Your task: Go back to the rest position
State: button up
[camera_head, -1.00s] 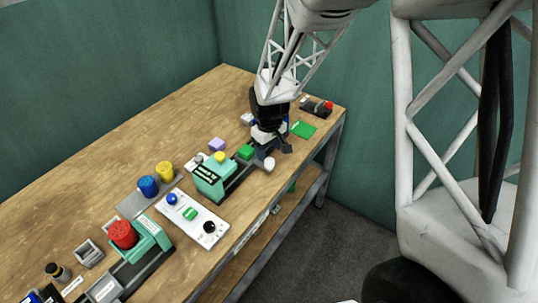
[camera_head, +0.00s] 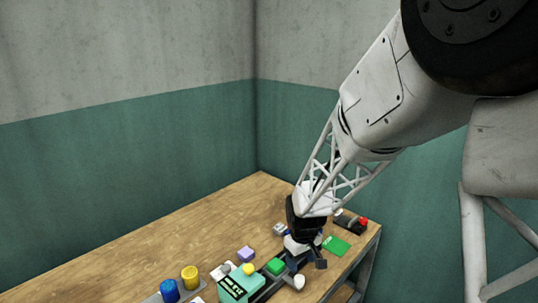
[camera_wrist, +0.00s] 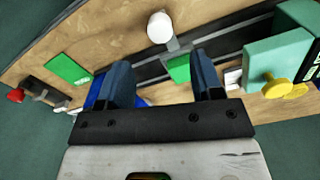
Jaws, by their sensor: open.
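My gripper (camera_head: 306,257) is low over the far right end of the wooden table (camera_head: 170,245). In the wrist view its two blue-grey fingers (camera_wrist: 163,75) are spread apart with nothing held between them. A blue object (camera_wrist: 100,92) is partly hidden behind the left finger. The head view also shows the green block (camera_head: 275,266) just left of my gripper.
A green square (camera_head: 336,245) and a dark box with a red button (camera_head: 362,222) lie at the table's right end. Walls rise behind; the air above the table is clear.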

jog(key=s+d+r+m+t, duration=0.1)
jog(key=s+d+r+m, duration=0.25)
jog(key=s+r, duration=0.95)
jog(key=s+d+r+m, duration=0.1)
jog(key=s+d+r, duration=0.1)
jog(key=s+r, duration=0.2)
jog(key=s+d+r+m+t, duration=0.1)
jog(key=s+r, duration=0.3)
jog(key=s, duration=0.7)
jog(key=shift+d+r+t, duration=0.15)
jog(key=shift+d+t, duration=0.15)
jog(key=shift+d, duration=0.05)
